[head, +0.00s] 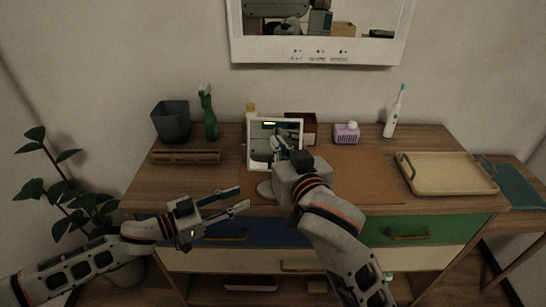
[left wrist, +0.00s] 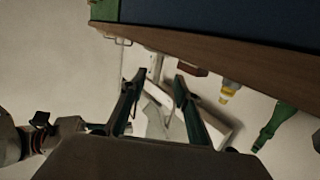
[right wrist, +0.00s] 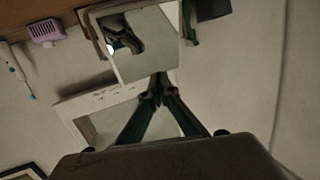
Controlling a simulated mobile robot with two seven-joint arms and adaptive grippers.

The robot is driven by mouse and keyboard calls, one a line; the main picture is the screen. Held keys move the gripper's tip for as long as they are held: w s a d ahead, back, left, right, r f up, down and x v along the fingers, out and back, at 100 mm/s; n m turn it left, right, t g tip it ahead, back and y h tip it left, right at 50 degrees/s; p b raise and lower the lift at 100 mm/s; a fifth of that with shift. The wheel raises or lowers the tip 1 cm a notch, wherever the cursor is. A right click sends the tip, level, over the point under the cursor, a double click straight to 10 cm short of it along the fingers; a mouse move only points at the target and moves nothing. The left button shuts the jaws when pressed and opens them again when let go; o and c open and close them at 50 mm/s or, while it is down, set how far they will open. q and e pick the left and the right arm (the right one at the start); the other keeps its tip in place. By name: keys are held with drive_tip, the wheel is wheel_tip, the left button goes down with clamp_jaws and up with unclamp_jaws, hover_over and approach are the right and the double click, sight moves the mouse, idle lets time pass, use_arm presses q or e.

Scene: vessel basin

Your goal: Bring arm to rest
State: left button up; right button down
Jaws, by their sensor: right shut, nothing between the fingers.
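My left gripper (head: 241,198) is in front of the dresser's front edge, over the drawer fronts. Its two fingers stand apart with nothing between them, and they also show apart in the left wrist view (left wrist: 155,82). A small framed mirror (head: 264,135) stands upright beyond the right hand. In the right wrist view the fingertips appear in front of this mirror (right wrist: 150,50); I cannot tell whether they touch.
A wall mirror (head: 318,55) hangs above. A plant (head: 62,180) is at left.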

idle(0.4)
